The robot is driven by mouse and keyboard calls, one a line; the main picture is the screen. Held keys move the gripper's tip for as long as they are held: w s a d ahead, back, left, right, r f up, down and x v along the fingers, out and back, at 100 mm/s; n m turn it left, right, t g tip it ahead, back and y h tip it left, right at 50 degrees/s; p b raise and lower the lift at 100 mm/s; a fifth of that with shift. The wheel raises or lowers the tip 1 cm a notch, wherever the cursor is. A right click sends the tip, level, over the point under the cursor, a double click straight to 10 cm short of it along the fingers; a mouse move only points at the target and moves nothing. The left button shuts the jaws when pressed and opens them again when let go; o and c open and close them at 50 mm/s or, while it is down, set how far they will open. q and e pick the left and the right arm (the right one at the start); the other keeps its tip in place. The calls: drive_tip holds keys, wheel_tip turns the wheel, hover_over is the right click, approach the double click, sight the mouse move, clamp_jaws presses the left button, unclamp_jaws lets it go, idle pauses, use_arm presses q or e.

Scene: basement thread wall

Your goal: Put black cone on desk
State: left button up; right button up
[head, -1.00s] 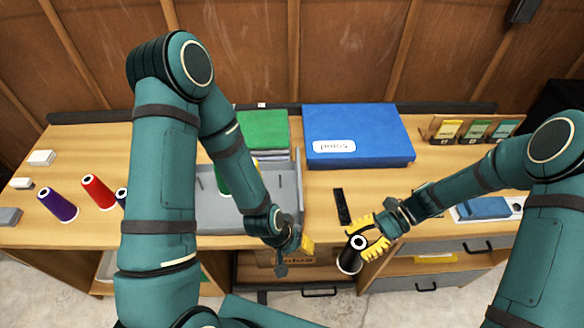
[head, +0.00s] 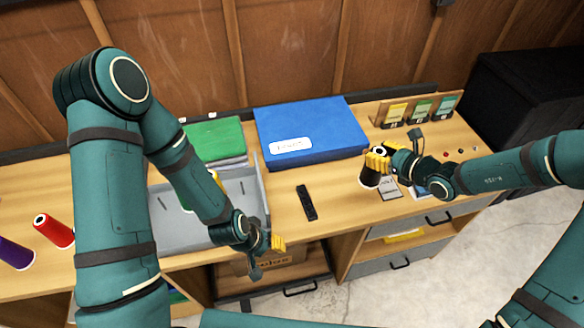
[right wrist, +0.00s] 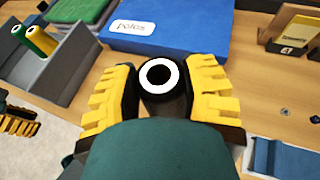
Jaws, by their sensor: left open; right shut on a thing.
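The black cone (head: 369,178), with a white ring at its top, is held upright or nearly so in my right gripper (head: 378,160), over the right part of the wooden desk (head: 337,193). I cannot tell whether its base touches the desk. In the right wrist view, the cone's top (right wrist: 161,77) shows between the two yellow fingers of my right gripper (right wrist: 163,92); its lower part is hidden. My left gripper (head: 266,245) is open and empty near the desk's front edge, by the grey tray.
A blue box (head: 310,130) lies at the back, a black remote (head: 306,202) in front of it. A card rack (head: 417,110) is back right.

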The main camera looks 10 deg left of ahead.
wheel_tip(320, 180, down, 10)
drive_tip(key=shift+b, duration=0.45)
drive_tip(key=shift+f, duration=0.15)
drive_tip(key=o, duration=1.2)
drive_tip(key=shift+o, duration=0.2)
